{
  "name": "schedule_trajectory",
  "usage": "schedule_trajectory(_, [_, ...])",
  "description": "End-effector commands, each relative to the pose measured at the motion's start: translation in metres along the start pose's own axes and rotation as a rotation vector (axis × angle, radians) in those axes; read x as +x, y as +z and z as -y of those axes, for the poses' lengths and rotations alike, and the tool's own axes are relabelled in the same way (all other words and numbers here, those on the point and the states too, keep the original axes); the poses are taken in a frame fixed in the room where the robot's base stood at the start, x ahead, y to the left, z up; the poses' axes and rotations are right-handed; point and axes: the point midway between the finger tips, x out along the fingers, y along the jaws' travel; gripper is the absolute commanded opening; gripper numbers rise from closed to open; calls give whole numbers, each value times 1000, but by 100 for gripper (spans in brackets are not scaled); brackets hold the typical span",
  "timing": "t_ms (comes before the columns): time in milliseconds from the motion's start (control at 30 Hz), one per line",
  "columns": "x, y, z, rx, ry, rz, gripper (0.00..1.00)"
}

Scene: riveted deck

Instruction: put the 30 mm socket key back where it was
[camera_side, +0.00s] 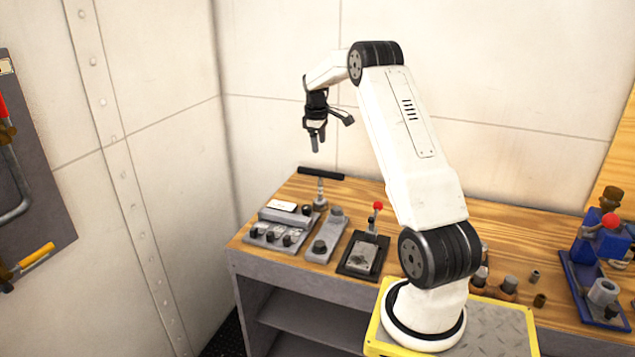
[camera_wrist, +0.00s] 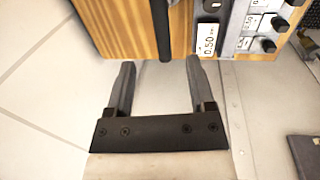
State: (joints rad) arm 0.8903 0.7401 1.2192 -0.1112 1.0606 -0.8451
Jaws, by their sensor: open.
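A T-shaped key with a black crossbar (camera_side: 321,173) and a pale metal shank stands upright near the back left of the wooden bench. I take it for the socket key; no size marking on it is readable. In the wrist view its dark bar (camera_wrist: 161,30) appears at the top, beyond and between my fingers, touching neither. My gripper (camera_side: 315,145) hangs in the air above the bench's back left, above the key. In the wrist view my gripper (camera_wrist: 160,65) is open and empty between its two fingers.
A grey unit with several black knobs and a white label (camera_wrist: 207,40) stands beside the key. To its right are a grey block (camera_side: 325,235) and a black plate with a red-knobbed lever (camera_side: 377,206). Small cylinders (camera_side: 509,284) and a blue fixture (camera_side: 590,270) stand farther right.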

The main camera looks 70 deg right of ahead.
Motion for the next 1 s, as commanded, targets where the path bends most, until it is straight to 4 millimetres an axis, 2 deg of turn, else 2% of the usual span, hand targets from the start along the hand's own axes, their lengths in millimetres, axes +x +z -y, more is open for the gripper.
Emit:
schedule_trajectory(133, [-5, 0, 0, 0, 0, 0, 70])
schedule_trajectory(733, [-5, -2, 3, -1, 0, -2, 70])
schedule_trajectory(867, [-7, -10, 16, -6, -1, -9, 70])
schedule_trajectory(1000, [-10, -26, 48, -9, -2, -28, 70])
